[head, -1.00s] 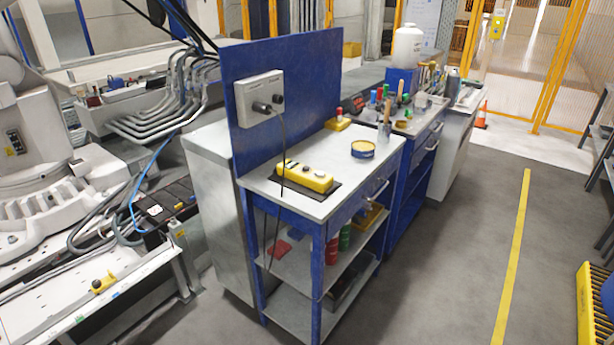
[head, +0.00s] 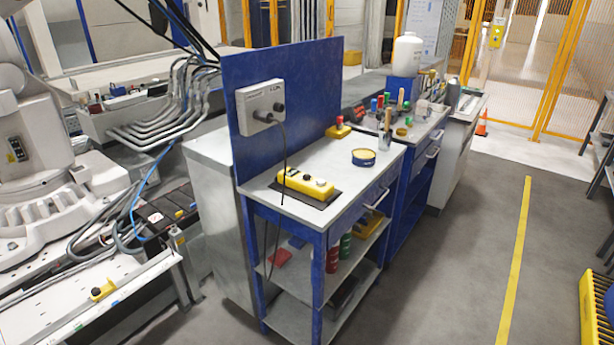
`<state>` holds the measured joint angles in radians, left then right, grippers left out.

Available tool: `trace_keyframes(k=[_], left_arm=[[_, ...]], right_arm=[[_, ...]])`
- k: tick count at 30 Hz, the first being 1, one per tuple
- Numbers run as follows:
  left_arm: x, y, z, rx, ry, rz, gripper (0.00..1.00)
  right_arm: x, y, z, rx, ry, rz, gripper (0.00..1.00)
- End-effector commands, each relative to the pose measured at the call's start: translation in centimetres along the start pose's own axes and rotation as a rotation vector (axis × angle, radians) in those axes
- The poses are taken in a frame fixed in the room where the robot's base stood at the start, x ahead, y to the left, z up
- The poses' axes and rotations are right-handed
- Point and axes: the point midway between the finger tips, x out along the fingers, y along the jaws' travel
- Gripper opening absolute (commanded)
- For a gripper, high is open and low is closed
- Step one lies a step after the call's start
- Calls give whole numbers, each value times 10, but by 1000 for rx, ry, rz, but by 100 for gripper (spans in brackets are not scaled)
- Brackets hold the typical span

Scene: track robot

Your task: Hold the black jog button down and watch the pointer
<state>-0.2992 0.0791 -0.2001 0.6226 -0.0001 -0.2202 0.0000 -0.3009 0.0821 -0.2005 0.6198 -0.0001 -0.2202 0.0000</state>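A yellow control box (head: 297,180) lies on a dark mat on top of the blue-framed workbench (head: 335,205). Small buttons show on its top face. A dark spot near its right end (head: 321,182) looks like the black button, but it is too small to be sure, and I cannot tell whether it is pressed. I cannot make out a pointer in this view. Neither of my grippers is in view, and nothing of mine touches the box.
A grey socket box (head: 258,101) with a hanging cable is on the bench's blue back panel (head: 300,70). A white machine (head: 60,190) stands at left. The grey floor (head: 465,240) at right is clear around a yellow line (head: 515,260).

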Motion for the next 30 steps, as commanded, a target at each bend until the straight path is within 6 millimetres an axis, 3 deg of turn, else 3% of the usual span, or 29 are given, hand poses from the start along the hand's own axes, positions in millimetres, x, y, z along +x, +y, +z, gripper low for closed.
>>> trace_keyframes(k=[1,8,30], left_arm=[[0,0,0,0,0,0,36],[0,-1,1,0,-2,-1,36],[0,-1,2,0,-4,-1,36]], right_arm=[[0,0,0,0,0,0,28],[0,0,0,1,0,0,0],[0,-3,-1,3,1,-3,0]])
